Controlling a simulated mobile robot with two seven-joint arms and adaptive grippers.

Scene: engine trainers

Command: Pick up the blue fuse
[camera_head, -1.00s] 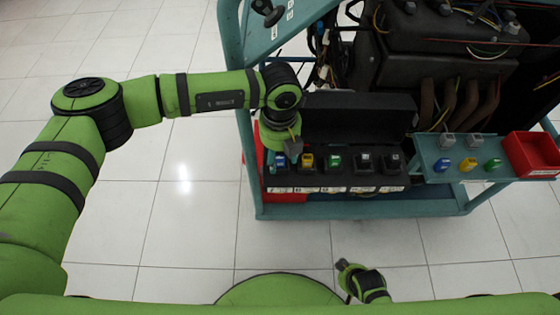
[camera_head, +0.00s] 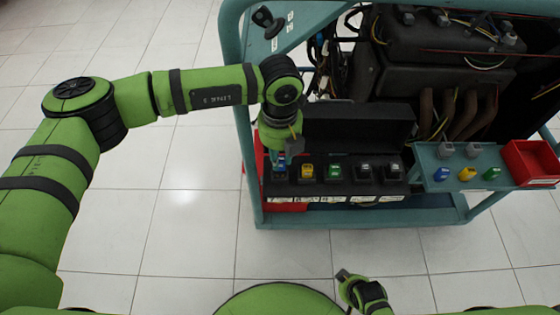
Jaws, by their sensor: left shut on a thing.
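The blue fuse (camera_head: 280,165) is at the left end of the row in the black fuse box (camera_head: 345,187). My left gripper (camera_head: 281,157) points down over it and is shut on its top. The fuse is partly hidden by the gripper, and I cannot tell whether it is clear of its slot. A second blue fuse (camera_head: 441,174) stands on the teal side shelf (camera_head: 425,160). My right gripper (camera_head: 343,276) is low in the view, away from the cart; its fingers are too small to read.
A yellow fuse (camera_head: 307,171), a green fuse (camera_head: 334,171) and dark ones share the box, whose black lid (camera_head: 357,125) stands open behind. A red bin (camera_head: 530,162) is at the right. The engine (camera_head: 440,55) fills the cart's back. The front floor is clear.

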